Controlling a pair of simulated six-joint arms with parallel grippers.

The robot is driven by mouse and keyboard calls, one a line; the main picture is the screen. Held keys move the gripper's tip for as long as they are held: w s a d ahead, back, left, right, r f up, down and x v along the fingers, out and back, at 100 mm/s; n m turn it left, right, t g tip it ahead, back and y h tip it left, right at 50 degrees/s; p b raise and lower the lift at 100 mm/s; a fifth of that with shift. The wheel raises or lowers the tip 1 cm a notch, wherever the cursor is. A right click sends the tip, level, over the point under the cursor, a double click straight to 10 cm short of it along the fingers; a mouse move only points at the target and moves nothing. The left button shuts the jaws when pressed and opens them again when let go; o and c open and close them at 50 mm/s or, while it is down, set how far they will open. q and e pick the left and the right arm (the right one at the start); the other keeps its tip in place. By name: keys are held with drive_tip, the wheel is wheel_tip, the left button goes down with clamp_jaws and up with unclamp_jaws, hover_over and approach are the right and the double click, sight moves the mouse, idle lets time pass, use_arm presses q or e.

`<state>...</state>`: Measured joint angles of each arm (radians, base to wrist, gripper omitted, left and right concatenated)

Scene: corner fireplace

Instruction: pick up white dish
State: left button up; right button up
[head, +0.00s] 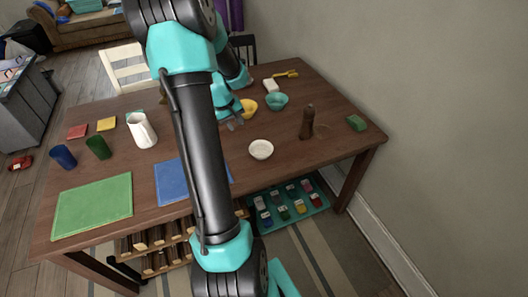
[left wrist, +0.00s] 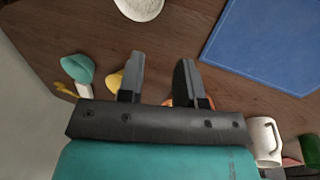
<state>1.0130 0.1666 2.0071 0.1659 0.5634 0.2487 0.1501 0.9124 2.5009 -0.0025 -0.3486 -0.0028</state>
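The white dish (head: 261,149), a small round bowl, stands on the brown wooden table (head: 290,165) near its front edge. Part of it also shows at the top edge of the left wrist view (left wrist: 140,7). My left gripper (head: 236,123) is above the table, behind and to the left of the dish in the head view. In the left wrist view its two fingers (left wrist: 160,72) are apart with nothing between their tips. The dish is beyond the fingertips and not touched. My right gripper is not in view.
A brown pepper mill (head: 307,122) stands right of the dish. A teal bowl (head: 277,101) and yellow bowl (head: 248,107) are behind it. A white pitcher (head: 141,130), blue mat (head: 170,181) and green mat (head: 92,206) lie left. Bare table surrounds the dish.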

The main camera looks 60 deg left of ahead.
use_arm(q)
approach(251, 155)
drive_tip(key=shift+w+f, duration=0.65)
drive_tip(key=shift+w, duration=0.05)
drive_tip(key=shift+x, duration=2.6)
drive_tip(key=shift+d, duration=0.1)
drive_tip(key=shift+c, duration=0.5)
clamp_jaws()
